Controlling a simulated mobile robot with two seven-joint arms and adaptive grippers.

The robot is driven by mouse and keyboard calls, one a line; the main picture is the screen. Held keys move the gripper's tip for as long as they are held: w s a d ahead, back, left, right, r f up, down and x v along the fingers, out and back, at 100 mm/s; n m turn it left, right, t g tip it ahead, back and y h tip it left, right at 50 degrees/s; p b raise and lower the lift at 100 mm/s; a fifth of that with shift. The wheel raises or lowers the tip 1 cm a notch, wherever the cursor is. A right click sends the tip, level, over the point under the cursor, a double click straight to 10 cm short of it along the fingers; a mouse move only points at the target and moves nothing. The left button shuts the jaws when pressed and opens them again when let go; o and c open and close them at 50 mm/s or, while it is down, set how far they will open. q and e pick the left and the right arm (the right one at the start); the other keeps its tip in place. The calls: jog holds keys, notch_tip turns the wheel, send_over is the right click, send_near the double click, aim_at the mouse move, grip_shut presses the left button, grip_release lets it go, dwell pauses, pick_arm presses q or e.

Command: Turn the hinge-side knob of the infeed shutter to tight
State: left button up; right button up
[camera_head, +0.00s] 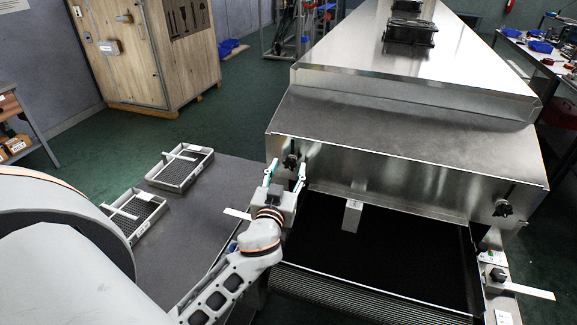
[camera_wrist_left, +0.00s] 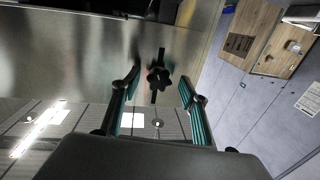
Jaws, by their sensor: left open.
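A black lobed knob (camera_head: 291,160) sits on the left end of the dryer's steel front (camera_head: 390,184). A second black knob (camera_head: 503,208) is on the right end. I cannot tell from the frames which side has the hinge. My left gripper (camera_head: 288,167) is open at the left knob, its teal-padded fingers pointing at the steel front. In the left wrist view the left knob (camera_wrist_left: 158,80) shows whole between the spread fingers (camera_wrist_left: 160,76), with a gap on both sides. It appears untouched. My right gripper is out of view.
A dark belt (camera_head: 390,250) runs under the steel front, with a small metal block (camera_head: 352,215) over it. A grey table (camera_head: 205,205) with two mesh trays (camera_head: 181,168) is at left. A bracket with another black knob (camera_head: 497,275) is at right.

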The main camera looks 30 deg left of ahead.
pick_arm(q)
jog(key=shift+w+a, duration=0.15)
jog(key=shift+w, duration=0.35)
jog(key=shift+c, duration=0.3)
jog(key=c, duration=1)
